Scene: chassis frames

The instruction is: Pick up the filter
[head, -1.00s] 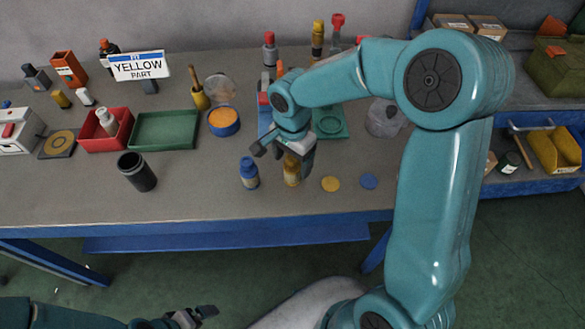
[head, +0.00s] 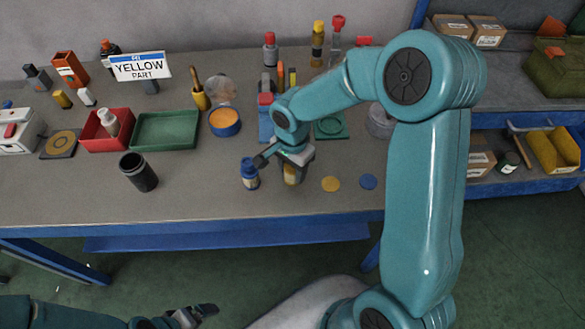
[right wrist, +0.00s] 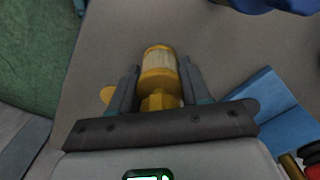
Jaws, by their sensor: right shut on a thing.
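The yellow filter (head: 291,176), a small cylinder with a pale label band, is near the front of the workbench in the head view. My right gripper (head: 289,161) is over it and hides its upper part. In the right wrist view the filter (right wrist: 158,72) sits between the two dark fingers (right wrist: 158,88), which are shut on it. I cannot tell whether it is clear of the bench. A similar blue part (head: 249,175) stands just left of it. My left gripper (head: 192,316) is at the bottom edge, away from the bench; its finger opening is unclear.
A sign (head: 139,67) reads "YELLOW PART". A black cup (head: 138,172), a green tray (head: 165,142) and a red bin (head: 92,142) are to the left. Yellow (head: 330,184) and blue (head: 368,181) discs lie to the right. The front left bench is clear.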

